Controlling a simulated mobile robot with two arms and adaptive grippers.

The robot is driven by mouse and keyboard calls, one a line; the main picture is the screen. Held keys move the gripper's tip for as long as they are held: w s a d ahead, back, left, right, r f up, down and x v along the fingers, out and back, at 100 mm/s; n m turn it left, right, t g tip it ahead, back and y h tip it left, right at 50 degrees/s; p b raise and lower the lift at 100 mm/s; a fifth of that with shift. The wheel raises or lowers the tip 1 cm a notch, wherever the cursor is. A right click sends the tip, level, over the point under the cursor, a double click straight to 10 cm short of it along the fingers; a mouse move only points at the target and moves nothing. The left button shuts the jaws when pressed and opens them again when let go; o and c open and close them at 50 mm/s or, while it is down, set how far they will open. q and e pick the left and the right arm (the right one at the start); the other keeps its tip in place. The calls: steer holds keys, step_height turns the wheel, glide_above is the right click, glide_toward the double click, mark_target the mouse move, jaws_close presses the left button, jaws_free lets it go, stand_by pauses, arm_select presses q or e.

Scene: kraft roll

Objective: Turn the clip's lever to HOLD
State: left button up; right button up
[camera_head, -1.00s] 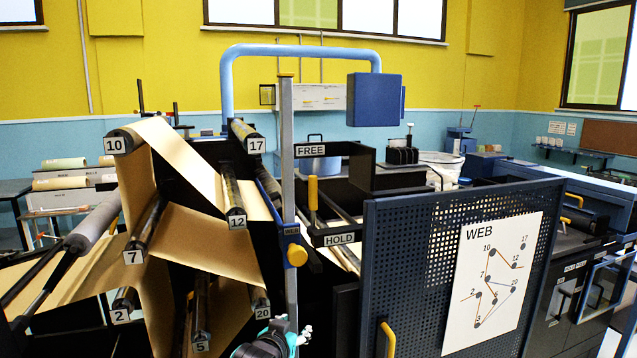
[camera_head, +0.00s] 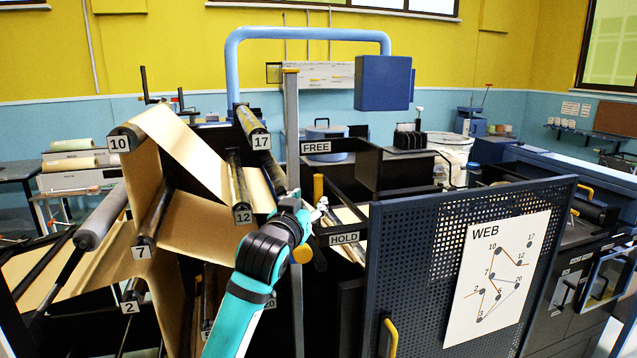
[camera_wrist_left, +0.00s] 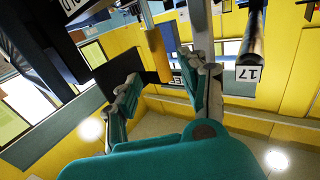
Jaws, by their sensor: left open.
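The clip's lever has a yellow grip (camera_head: 318,187) that stands upright between the FREE plate (camera_head: 316,147) above and the HOLD plate (camera_head: 344,239) below. My left gripper (camera_head: 320,208) is open at the grip's lower end, beside the grey post. In the left wrist view the yellow grip (camera_wrist_left: 157,52) shows ahead, between and beyond the open fingertips (camera_wrist_left: 162,72). I cannot tell whether a finger touches it. The gripper hides the lever's lower part in the head view. My right gripper is not in view.
A grey post (camera_head: 292,120) with a yellow knob (camera_head: 303,254) stands close beside the gripper. The paper web (camera_head: 185,150) runs over numbered rollers at left. A perforated blue panel (camera_head: 405,290) with a WEB chart (camera_head: 495,280) stands at right.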

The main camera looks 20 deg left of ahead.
mark_target(317, 191)
arm_select(q)
steer(key=w+p, duration=0.2)
steer(key=w, duration=0.4)
steer(key=shift+w+r, duration=0.15)
steer(key=shift+w+p, duration=0.3)
steer(key=shift+w, duration=0.4)
jaws_close()
